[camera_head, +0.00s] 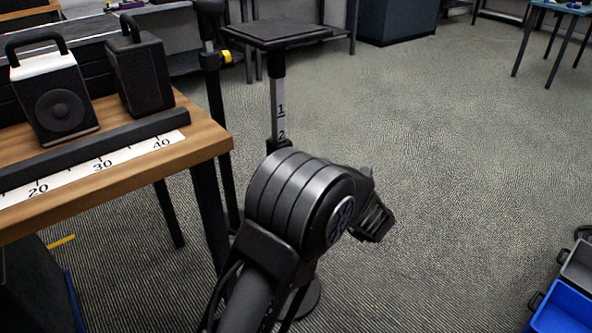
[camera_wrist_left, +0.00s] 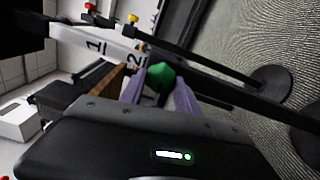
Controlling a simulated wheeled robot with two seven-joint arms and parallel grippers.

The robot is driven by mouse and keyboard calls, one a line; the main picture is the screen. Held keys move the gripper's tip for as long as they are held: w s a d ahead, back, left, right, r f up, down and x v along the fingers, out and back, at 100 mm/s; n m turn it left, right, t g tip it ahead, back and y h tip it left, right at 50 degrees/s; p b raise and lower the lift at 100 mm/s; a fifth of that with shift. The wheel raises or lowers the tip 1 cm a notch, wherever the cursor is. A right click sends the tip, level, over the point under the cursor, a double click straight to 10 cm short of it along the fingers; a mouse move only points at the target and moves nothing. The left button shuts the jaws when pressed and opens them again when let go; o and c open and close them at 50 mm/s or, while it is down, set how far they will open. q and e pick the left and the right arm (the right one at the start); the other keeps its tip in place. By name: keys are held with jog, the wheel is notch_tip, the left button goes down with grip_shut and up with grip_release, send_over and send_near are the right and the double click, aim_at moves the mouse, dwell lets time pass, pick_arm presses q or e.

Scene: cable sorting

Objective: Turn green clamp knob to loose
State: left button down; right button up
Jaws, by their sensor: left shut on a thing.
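The green clamp knob (camera_wrist_left: 161,76) is in the left wrist view, a faceted green piece between the two pale purple fingers of my left gripper (camera_wrist_left: 158,88). The gripper is shut on it, with a finger on either side. The knob sits beside the stand's dark post and its white label strip (camera_wrist_left: 108,46) marked 1 and 2. In the head view my arm hides the knob and the left gripper's fingertips. The same label strip (camera_head: 279,112) shows above my arm there. My right gripper is in neither view.
A stand with a square black top (camera_head: 276,32) rises behind my arm. A black post with a yellow knob (camera_head: 227,57) stands beside it. A wooden table (camera_head: 215,140) with two speakers is at left. Blue bin (camera_head: 566,310) at lower right; open carpet between.

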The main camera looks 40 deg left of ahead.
pick_arm(q)
jog(key=shift+n, duration=0.3)
jog(key=c, duration=0.9)
grip_release()
jog(key=shift+d, duration=0.15)
jog(key=p+v, duration=0.2)
jog(key=v, duration=0.5)
jog(key=shift+d, duration=0.3)
jog(key=shift+f, duration=0.1)
